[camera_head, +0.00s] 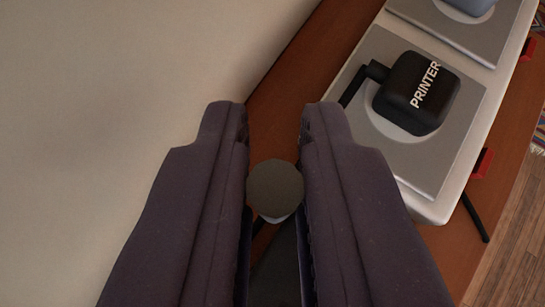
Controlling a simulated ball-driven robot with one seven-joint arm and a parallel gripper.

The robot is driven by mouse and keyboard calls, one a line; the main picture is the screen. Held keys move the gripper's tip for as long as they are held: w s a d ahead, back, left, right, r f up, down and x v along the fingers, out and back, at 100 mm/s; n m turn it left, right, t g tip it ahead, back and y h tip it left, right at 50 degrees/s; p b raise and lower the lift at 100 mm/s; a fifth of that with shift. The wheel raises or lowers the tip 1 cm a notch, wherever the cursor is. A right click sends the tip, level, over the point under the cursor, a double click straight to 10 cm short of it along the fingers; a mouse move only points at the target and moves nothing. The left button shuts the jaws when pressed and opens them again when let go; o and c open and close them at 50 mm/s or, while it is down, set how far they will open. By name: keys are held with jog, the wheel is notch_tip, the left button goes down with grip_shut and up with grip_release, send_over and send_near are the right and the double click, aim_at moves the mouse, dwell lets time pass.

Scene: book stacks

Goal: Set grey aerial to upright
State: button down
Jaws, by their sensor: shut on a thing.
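My gripper (276,122) reaches in from the bottom, its two dark fingers on either side of a round grey end. This looks like the grey aerial (274,186), seen nearly end-on. The fingers are shut on it, and its round end touches both inner sides. A paler part shows just below the round end. The rest of the aerial is hidden or too dark to tell, so I cannot judge its tilt.
A pale panel (440,208) with grey plates lies at the right on a brown wooden surface (290,85). A black block marked PRINTER (418,92) sits on one plate. Red pieces (482,163) line the panel's right edge. A plain pale wall (90,120) fills the left.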

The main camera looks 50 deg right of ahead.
jog(key=shift+a+f+h+b, duration=0.1)
jog(key=shift+a+h+b, duration=0.25)
jog(key=shift+b, duration=0.15)
jog(key=c, duration=1.1)
grip_release()
jog(key=shift+c, duration=0.2)
jog(key=b+v, duration=0.1)
jog(key=v, duration=0.7)
